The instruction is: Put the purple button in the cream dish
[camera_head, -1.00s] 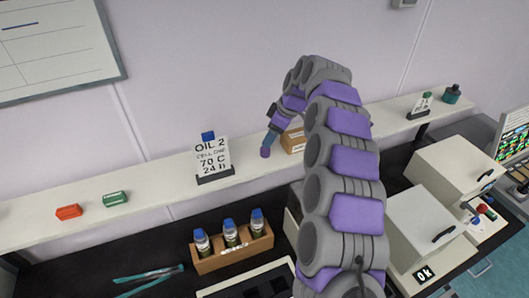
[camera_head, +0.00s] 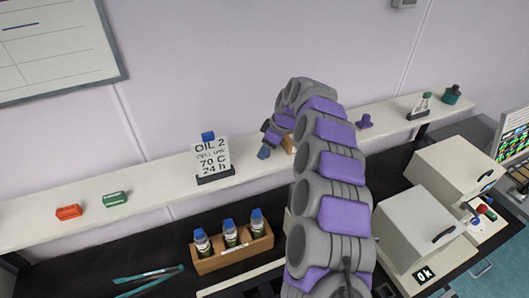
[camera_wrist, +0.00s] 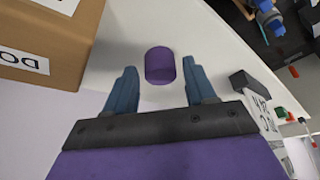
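The purple button (camera_wrist: 160,66), a short upright cylinder, stands on the white shelf in the wrist view. My gripper (camera_wrist: 161,85) is open, with its two blue fingertips on either side of the button and a gap on each side. In the head view my gripper (camera_head: 264,153) is low over the shelf, between the OIL 2 card and the cardboard box, and the button is hidden behind the fingers. I cannot make out a cream dish in either view.
The cardboard box (camera_wrist: 48,40) stands close beside my gripper. The OIL 2 card (camera_head: 212,157) stands to its left. A purple knob-shaped thing (camera_head: 364,121) sits further right on the shelf (camera_head: 155,185). A wooden rack (camera_head: 235,258) of blue-capped bottles is below.

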